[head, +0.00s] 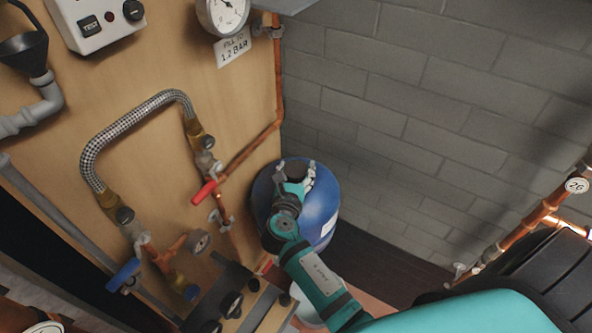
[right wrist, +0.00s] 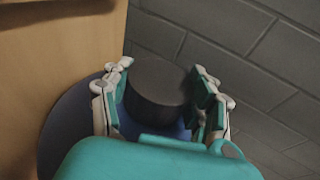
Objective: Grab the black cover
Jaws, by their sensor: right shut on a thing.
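The black cover (right wrist: 158,82) is a dark round cap on top of the blue tank (head: 325,207). In the right wrist view it sits between the two fingers of my right gripper (right wrist: 162,95), which is shut on it from both sides. In the head view my right gripper (head: 294,176) is over the top of the tank, and the cover (head: 292,171) shows partly between the fingers. I cannot tell whether the cover is lifted off the tank. My left gripper is not in view.
The wooden panel (head: 150,60) stands left of the tank, with a braided hose (head: 135,125), a red-handled valve (head: 204,192) and a gauge (head: 222,14). A grey block wall (head: 400,120) is behind. Copper pipes (head: 520,228) and a black ribbed object (head: 545,270) are at the right.

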